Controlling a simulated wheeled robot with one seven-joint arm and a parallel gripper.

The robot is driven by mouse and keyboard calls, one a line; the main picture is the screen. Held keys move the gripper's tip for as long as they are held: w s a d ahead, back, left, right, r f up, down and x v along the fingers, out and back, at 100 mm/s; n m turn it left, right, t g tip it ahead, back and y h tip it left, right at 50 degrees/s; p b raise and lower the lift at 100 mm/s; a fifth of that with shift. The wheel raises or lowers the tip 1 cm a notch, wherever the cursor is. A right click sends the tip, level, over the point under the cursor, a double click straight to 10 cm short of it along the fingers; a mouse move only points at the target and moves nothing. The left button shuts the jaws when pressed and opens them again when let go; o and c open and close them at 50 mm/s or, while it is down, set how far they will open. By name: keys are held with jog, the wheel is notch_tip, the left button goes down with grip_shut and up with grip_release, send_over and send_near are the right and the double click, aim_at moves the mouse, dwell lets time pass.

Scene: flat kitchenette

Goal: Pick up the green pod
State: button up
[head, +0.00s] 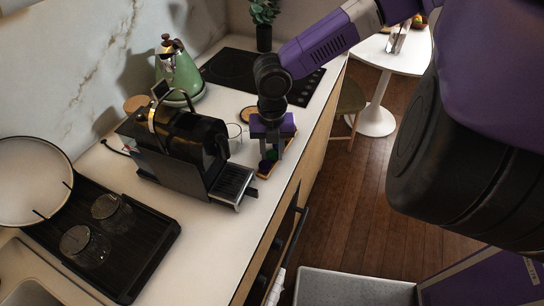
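My gripper (271,150) points down over a small wooden tray (264,176) near the counter's front edge. Its two fingers are apart, and the small dark green pod (271,155) shows between them. The pod is partly hidden by the fingers. I cannot tell whether the fingers touch it. A dark purple pod (265,166) lies in the tray just in front of the green one.
A green kettle (178,72) and black hob (232,68) are behind. A black drying tray (140,248) with glasses fills the front left.

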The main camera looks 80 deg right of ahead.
grip_shut()
